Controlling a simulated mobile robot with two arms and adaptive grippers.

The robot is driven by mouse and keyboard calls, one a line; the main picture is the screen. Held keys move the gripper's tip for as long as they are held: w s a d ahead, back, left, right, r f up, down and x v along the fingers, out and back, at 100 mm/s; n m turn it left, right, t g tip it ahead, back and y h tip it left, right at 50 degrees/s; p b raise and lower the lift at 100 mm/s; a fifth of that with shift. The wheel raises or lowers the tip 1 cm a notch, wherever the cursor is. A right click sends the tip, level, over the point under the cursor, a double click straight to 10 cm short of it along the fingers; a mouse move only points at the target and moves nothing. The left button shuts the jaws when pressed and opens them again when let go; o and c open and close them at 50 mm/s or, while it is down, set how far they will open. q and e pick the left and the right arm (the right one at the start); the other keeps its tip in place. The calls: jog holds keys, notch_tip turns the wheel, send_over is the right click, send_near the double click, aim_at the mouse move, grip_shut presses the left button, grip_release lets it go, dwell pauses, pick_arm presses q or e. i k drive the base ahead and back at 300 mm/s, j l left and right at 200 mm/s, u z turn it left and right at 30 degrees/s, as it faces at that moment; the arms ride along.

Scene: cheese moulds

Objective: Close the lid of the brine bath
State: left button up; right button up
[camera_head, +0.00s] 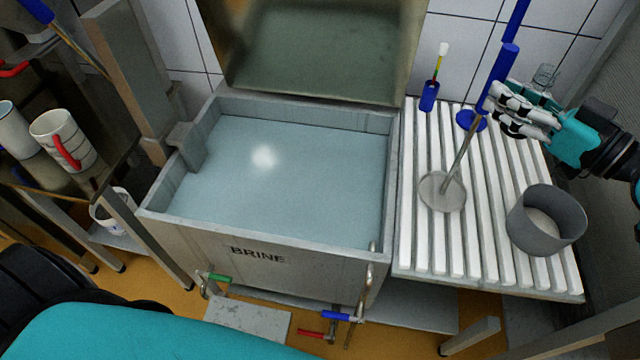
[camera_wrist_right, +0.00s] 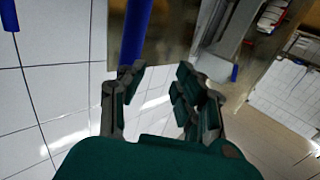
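The brine bath (camera_head: 260,253) is a grey metal tub marked "BRINE", filled with pale blue liquid, in the middle of the head view. Its lid (camera_head: 315,60) is raised at the back; its upper part is cut off by the frame edge. My right gripper (camera_head: 500,108) is right of the bath and lid, above the slatted rack. Its fingers are apart and empty in the right wrist view (camera_wrist_right: 158,82). A blue pole (camera_wrist_right: 136,30) shows behind one fingertip there. My left gripper is not seen.
The white slatted rack (camera_head: 498,235) holds a grey round mould (camera_head: 533,235), a disc-ended stirrer (camera_head: 442,192) and a blue holder (camera_head: 428,97). Blue upright handles stand close to my right fingers. A shelf with mugs (camera_head: 63,138) is at the left. The space over the bath is clear.

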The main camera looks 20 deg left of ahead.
aim_at(356, 51)
jog(key=u, duration=0.75)
jog(key=k, duration=0.5)
